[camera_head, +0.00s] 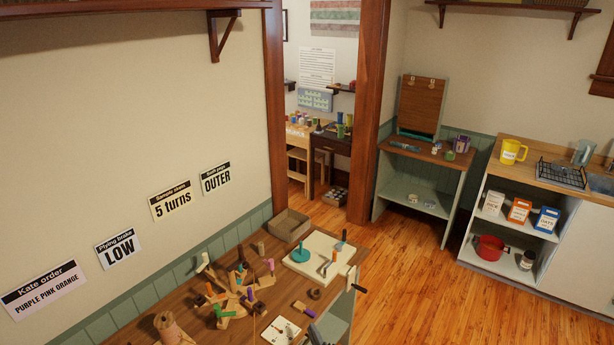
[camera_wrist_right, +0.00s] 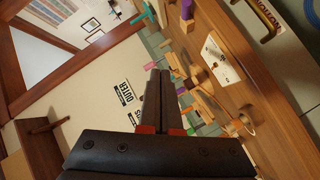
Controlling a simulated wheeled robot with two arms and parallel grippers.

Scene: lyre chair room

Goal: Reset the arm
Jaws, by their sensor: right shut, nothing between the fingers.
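My right gripper (camera_wrist_right: 157,74) is shut and empty in the right wrist view. Its two dark fingers lie side by side, with red parts at their base. Behind the fingers are the cream wall and the workbench (camera_wrist_right: 228,42) with its wooden pieces, seen tilted. Nothing is held, and I cannot tell the exact gap between the fingers and the bench. In the head view I cannot clearly make out this gripper. My left gripper is not in view.
The workbench (camera_head: 258,324) holds pegged wooden parts (camera_head: 238,285), a pale board (camera_head: 311,262) with a teal disc and an open box (camera_head: 289,225). A shelf desk (camera_head: 421,185) and a kitchen counter (camera_head: 540,170) stand to the right. The wood floor (camera_head: 420,285) between is clear.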

